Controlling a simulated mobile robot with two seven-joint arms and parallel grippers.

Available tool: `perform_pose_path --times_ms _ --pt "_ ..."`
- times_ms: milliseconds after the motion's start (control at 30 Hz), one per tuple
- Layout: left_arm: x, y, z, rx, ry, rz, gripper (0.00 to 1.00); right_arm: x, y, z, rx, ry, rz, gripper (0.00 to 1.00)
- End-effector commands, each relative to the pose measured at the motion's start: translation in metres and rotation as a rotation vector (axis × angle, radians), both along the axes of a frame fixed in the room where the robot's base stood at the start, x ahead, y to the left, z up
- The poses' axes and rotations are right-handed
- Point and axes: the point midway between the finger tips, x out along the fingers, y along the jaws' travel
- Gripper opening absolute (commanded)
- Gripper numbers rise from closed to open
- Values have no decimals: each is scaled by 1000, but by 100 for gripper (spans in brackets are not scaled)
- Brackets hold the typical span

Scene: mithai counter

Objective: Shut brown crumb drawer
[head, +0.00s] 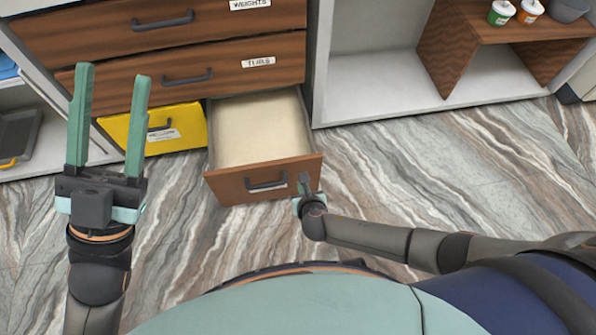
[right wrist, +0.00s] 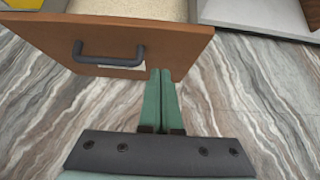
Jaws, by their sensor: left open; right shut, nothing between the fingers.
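The brown crumb drawer (head: 230,187) stands pulled out at the bottom of the cabinet, with a light, grainy-looking inside. Its dark handle (head: 266,182) is on the front panel. The drawer front (right wrist: 120,32) also shows in the right wrist view. My right gripper (head: 304,178) is shut and empty, with its fingertips at the right part of the drawer front, right of the handle. In the right wrist view the fingertips (right wrist: 160,72) overlap the panel's lower edge; I cannot tell whether they touch. My left gripper (head: 110,75) is open and empty, raised at the left.
A yellow drawer (head: 187,131) beside the brown one looks shut. Wooden drawers labelled WEIGHTS (head: 205,24) and TUBS (head: 225,76) are above and shut. An open shelf with a wooden stand (head: 450,50) is at the right. The marbled floor (head: 420,165) in front is clear.

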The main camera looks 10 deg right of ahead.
Motion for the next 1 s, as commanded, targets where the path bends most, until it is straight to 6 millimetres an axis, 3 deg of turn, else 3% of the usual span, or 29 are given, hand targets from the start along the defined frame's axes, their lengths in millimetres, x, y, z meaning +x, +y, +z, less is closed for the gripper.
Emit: perform_pose_path --times_ms 33,167,400,1000 --pt "-4 -1 -11 -3 -21 -12 50 11 0 -16 -1 -4 -2 0" --pt "-3 -2 -26 -16 -7 -30 50 28 0 -32 -1 -2 -2 0" --pt "-3 -3 -35 -30 7 -45 50 60 0 -27 1 -2 -2 0" --pt "-2 -4 -38 -35 13 -49 50 71 0 -26 1 -1 -1 0"
